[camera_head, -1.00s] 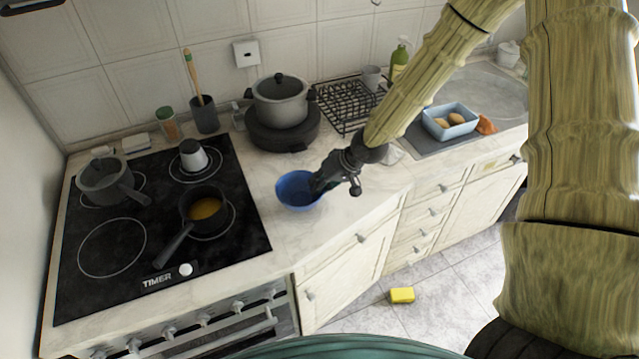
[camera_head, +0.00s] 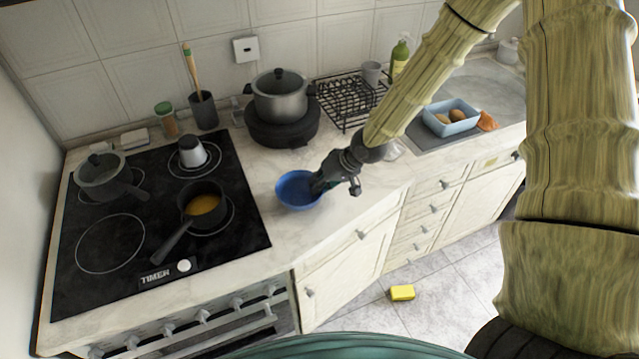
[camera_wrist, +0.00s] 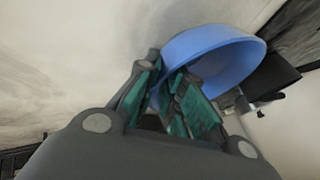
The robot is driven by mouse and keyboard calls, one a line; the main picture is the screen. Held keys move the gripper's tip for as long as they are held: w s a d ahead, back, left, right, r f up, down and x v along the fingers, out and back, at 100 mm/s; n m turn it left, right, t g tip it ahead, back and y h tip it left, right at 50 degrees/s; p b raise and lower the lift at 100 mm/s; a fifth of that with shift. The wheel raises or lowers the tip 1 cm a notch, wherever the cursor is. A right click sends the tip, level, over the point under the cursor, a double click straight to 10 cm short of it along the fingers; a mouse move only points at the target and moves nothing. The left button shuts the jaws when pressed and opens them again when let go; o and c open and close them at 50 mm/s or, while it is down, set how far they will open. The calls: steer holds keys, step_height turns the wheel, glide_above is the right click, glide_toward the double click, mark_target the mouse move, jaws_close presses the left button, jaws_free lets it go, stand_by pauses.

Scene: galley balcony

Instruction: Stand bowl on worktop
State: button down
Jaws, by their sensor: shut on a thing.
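The blue bowl (camera_head: 296,192) is over the marble worktop (camera_head: 262,172), to the right of the hob. It is upright or close to it; I cannot tell whether its base touches the worktop. My gripper (camera_head: 320,184) comes in from the right and is shut on the bowl's right rim. In the wrist view, the bowl (camera_wrist: 218,56) shows beyond the green finger pads of my gripper (camera_wrist: 172,98), with its wall between them. The fingers hide part of the bowl's near side.
A black hob (camera_head: 150,215) with pots lies to the left. A large lidded pot (camera_head: 281,98) and a wire rack (camera_head: 348,102) stand behind. A blue tray (camera_head: 451,129) is near the sink. A yellow sponge (camera_head: 402,292) lies on the floor. Some worktop around the bowl is bare.

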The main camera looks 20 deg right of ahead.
steer(key=shift+f, duration=0.15)
steer(key=c, duration=1.5)
jaws_free()
steer(key=shift+o, duration=0.2)
steer(key=shift+r+p, duration=1.45)
steer(key=shift+r, duration=0.05)
steer(key=shift+r+p, duration=1.75)
steer(key=shift+r, duration=0.25)
steer(key=shift+f, duration=0.1)
